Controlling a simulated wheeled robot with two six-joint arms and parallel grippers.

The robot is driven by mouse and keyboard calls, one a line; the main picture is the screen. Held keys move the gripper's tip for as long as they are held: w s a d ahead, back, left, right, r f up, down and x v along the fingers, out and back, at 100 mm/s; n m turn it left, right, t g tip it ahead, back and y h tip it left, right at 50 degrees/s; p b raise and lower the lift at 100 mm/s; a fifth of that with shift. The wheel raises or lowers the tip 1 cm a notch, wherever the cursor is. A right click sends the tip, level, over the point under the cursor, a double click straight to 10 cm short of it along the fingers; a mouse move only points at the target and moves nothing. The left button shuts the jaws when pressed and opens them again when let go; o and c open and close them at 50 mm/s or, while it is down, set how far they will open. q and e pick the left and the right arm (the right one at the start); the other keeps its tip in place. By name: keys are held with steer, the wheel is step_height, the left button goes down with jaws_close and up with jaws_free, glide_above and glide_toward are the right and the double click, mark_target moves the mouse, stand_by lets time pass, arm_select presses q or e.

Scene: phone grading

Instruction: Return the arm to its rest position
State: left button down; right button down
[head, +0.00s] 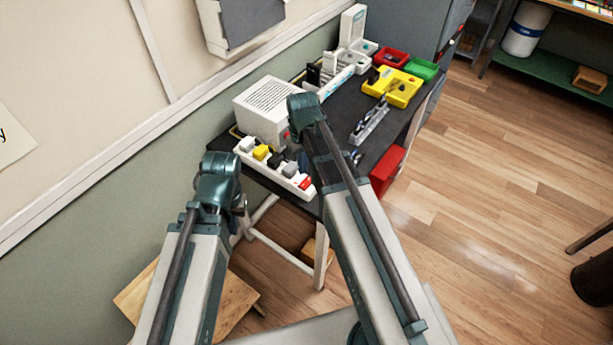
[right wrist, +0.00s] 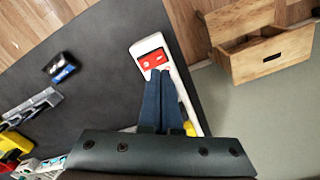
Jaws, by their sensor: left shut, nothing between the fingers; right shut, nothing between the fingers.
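My left gripper (head: 238,203) is in the head view at the end of the left arm, in front of the table's near end, mostly hidden behind its own wrist. It is shut and empty. My right gripper (right wrist: 160,74) shows in the right wrist view as two dark blue fingers pressed together with nothing between them. They point at the white power strip (right wrist: 148,44), by its red switch (right wrist: 153,59). I cannot tell whether they touch it. In the head view, the right forearm crosses over the table edge and hides most of that gripper.
The dark table (head: 334,110) carries a white box (head: 266,108), the power strip (head: 250,159) with several plugs, a yellow fixture (head: 392,87), a red bin (head: 391,57) and a green bin (head: 421,69). The floor at right is open.

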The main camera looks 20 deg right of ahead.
steer(key=shift+r, duration=0.3)
steer(key=s+a+n+h, duration=0.1)
steer(key=s+a+n, duration=0.1)
steer(key=s+a, duration=0.8)
steer(key=s, duration=0.4)
steer(key=shift+s+a, duration=0.15)
steer(key=shift+a, duration=0.1)
steer(key=shift+r, duration=0.1)
